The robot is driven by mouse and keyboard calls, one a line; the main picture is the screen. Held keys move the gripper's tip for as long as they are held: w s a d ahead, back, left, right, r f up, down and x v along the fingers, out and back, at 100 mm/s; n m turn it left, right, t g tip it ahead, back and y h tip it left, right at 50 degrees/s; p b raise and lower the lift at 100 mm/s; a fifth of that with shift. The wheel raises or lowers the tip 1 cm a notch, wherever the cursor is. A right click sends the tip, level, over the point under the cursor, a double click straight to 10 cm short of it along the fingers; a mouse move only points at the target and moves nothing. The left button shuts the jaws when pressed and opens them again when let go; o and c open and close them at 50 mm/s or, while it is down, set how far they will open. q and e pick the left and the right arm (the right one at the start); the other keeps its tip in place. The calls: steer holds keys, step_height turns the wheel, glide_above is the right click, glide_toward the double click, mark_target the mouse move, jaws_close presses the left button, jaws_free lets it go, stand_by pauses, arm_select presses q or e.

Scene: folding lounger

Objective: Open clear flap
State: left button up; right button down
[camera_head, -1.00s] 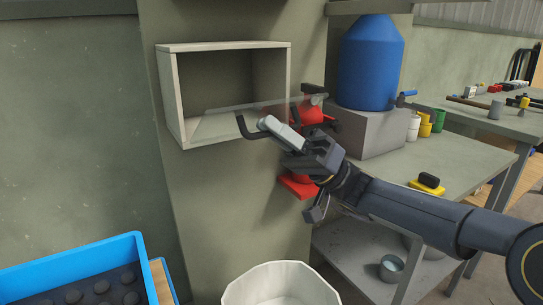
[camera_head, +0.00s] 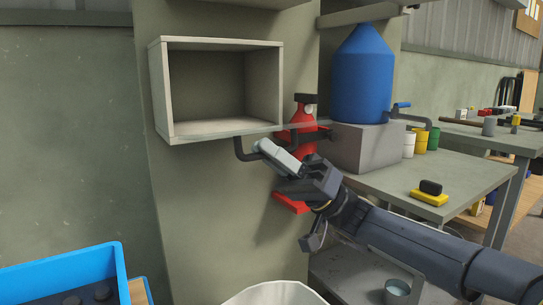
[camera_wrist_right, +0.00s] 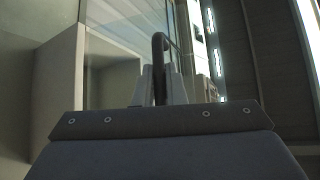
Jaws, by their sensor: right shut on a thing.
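The clear flap (camera_head: 215,136) is a thin see-through panel at the bottom front of an open pale box (camera_head: 158,95) on the wall. In the head view it shows nearly edge-on, swung down level with the box floor, and the box front stands uncovered. Its dark bent handle (camera_head: 240,150) hangs below it. My right gripper (camera_head: 261,148) is shut on this handle. In the right wrist view the dark handle (camera_wrist_right: 159,50) stands between the two pale fingers (camera_wrist_right: 160,88). My left gripper is not in view.
A blue bottle (camera_head: 363,75) stands on a grey block (camera_head: 366,150) on the workbench (camera_head: 480,180). A white bin (camera_head: 275,294) and a blue crate (camera_head: 60,268) are below. The box inside looks empty.

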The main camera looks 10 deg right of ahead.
steer(key=c, duration=1.8)
jaws_free()
steer(key=shift+w, duration=0.1)
steer(key=shift+o, duration=0.2)
steer(key=p+v, duration=0.1)
steer(key=v, duration=0.7)
